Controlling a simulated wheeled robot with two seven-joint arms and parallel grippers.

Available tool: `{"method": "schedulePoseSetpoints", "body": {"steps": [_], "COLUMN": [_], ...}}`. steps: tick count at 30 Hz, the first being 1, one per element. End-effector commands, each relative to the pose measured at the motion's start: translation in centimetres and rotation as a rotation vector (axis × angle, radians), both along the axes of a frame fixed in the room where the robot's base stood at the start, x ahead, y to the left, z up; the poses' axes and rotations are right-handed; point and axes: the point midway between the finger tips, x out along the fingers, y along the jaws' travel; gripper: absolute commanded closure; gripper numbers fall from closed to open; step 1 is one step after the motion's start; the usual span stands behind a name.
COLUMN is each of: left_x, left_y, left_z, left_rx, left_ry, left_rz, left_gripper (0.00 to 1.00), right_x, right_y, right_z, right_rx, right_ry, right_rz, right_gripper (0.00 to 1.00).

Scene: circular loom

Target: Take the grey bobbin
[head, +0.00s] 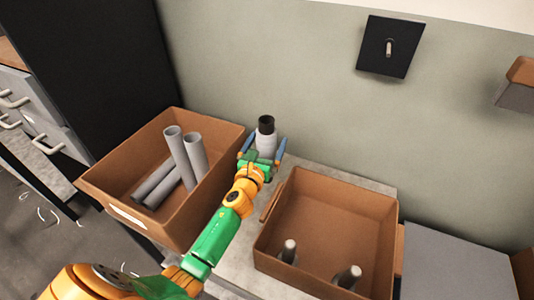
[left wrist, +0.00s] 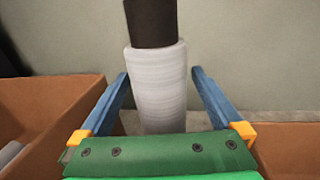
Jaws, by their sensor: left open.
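The grey bobbin (head: 266,142) stands upright on the counter between two brown boxes, with a dark tube end sticking out of its top. In the left wrist view the bobbin (left wrist: 158,88) is a pale grey wound cylinder with a dark core. My left gripper (head: 264,146) is open, with its blue fingers on either side of the bobbin. In the left wrist view the left gripper (left wrist: 160,78) shows a gap between each finger and the bobbin. The bobbin's lower end is hidden behind the green gripper body. My right gripper is not in view.
A brown box (head: 112,185) on the left holds several grey tubes (head: 180,155). A wall with a black plate and peg (head: 389,47) stands behind.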

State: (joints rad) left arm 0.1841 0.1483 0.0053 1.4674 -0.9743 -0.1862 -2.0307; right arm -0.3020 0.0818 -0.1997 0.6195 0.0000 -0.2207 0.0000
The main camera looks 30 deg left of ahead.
Motion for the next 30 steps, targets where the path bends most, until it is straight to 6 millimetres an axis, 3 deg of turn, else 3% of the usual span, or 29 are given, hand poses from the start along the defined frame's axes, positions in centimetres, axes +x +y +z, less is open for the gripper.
{"method": "schedulePoseSetpoints", "body": {"steps": [4, 5, 15, 23, 26, 30], "left_x": [0.0, 0.0, -0.1, -0.1, 0.0, -0.5], "left_y": [0.0, 0.0, 0.0, 0.0, 0.0, 0.1], "left_z": [0.0, 0.0, 0.0, 0.3, 1.6, 4.7], "left_rx": [-0.001, -0.001, -0.001, -0.001, 0.000, 0.002], "left_ry": [0.000, 0.000, 0.001, 0.000, -0.001, -0.001], "left_rz": [0.000, 0.000, 0.000, 0.000, -0.001, 0.000], "left_gripper": [0.00, 0.05, 0.97, 0.98, 0.98, 0.98], "right_x": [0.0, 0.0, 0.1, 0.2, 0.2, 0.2], "right_y": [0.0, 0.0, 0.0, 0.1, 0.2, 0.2], "right_z": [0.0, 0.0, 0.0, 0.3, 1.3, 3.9], "right_rx": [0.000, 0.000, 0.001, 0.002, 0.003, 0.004], "right_ry": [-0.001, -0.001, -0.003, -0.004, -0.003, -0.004], "right_rz": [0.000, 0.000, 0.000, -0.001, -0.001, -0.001], "right_gripper": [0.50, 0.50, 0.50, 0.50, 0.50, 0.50]}}
